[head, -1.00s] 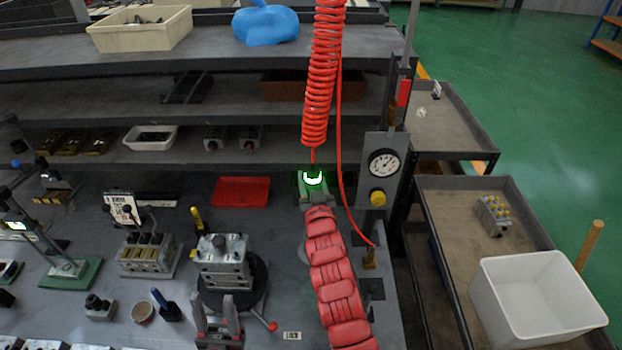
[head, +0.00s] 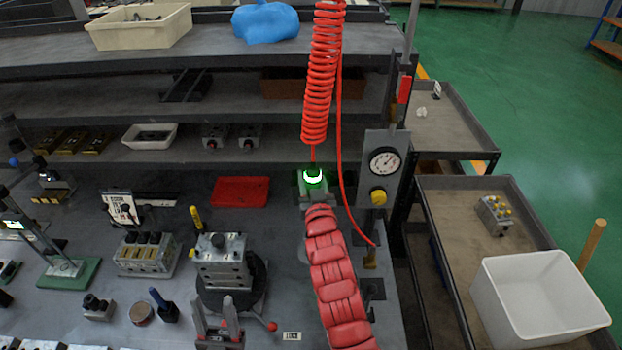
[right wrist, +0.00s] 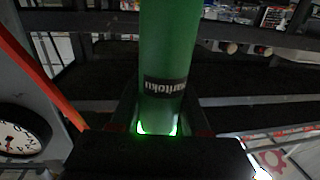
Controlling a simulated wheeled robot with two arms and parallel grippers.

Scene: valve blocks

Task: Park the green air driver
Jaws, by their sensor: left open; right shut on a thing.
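The green air driver (right wrist: 165,60) is a green cylinder with a dark label, upright in the right wrist view. My right gripper (right wrist: 158,132) is shut on it, around its lower part by a bright glowing ring. In the head view my right gripper (head: 314,190) is at the back of the bench, under the red coiled hose (head: 319,90). The glow shows there, but the driver's body is mostly hidden. My left gripper (head: 213,308) is open and empty at the bottom of the head view, in front of the valve block (head: 222,262) on its round black stand.
A grey panel with a gauge (head: 384,161) and yellow knob stands just right of my right gripper. A thin red hose hangs beside it. A red tray (head: 240,191) lies to the left. Shelves rise behind. A cart with a white bin (head: 540,300) is at right.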

